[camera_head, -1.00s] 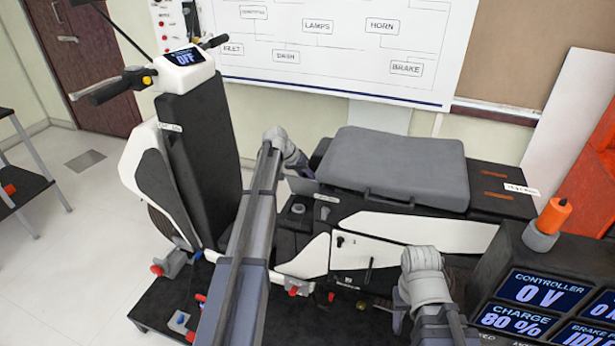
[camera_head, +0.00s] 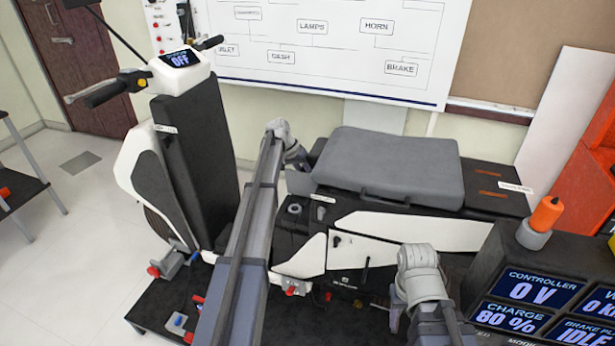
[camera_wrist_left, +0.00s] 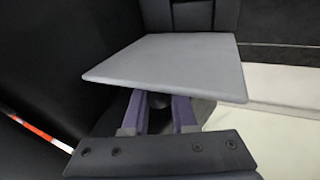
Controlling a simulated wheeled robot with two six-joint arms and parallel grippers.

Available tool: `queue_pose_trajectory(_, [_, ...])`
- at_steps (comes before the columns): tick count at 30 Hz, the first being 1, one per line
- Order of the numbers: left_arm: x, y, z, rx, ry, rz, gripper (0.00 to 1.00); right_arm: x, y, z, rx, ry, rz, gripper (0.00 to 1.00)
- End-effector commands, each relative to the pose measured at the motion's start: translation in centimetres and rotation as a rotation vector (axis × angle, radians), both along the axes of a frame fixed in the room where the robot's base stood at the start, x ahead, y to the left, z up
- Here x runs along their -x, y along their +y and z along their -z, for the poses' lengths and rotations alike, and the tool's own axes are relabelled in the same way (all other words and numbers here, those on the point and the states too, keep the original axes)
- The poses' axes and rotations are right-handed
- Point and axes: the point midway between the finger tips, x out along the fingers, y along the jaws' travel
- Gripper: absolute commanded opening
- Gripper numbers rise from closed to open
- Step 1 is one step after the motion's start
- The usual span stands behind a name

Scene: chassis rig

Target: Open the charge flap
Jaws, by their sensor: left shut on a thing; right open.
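The charge flap is a flat grey plate that fills the middle of the left wrist view (camera_wrist_left: 175,65). In the head view its pale edge (camera_head: 299,184) shows beside my left wrist, above a round grey socket (camera_head: 294,208) on the scooter's black body. My left gripper (camera_wrist_left: 160,104) has its two purple fingers at the flap's near edge, shut on a small dark part beneath it. In the head view my arm hides most of this grip. My right gripper (camera_head: 396,318) is low in front of the white side panel, open and apart from the flap.
The grey seat (camera_head: 390,165) lies right of the flap. The handlebar column (camera_head: 195,150) stands to its left. A console with displays (camera_head: 545,290) and an orange-topped knob (camera_head: 546,213) take the right front. A whiteboard hangs behind.

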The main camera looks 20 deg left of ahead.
Motion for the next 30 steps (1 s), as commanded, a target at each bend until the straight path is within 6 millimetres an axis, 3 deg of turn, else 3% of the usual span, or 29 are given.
queue_pose_trajectory(2, [-0.1,0.0,0.1,-0.002,-0.001,0.000,0.00,0.0,0.0,0.1,0.000,0.000,0.000,0.50])
queue_pose_trajectory(3, [-0.1,0.0,0.1,-0.002,-0.001,0.000,0.27,0.0,0.0,0.1,0.000,0.000,0.000,0.50])
queue_pose_trajectory(11, [0.0,0.0,0.0,-0.001,-0.001,0.000,0.56,0.0,0.0,0.0,0.000,0.000,0.000,0.50])
queue_pose_trajectory(22, [0.1,0.1,-0.3,0.000,0.000,0.000,0.56,0.0,0.0,-0.3,0.000,0.000,0.000,0.50])
queue_pose_trajectory(30, [0.6,0.9,-2.6,-0.001,-0.001,-0.001,0.56,0.0,0.0,-2.6,0.000,0.000,0.000,0.50])
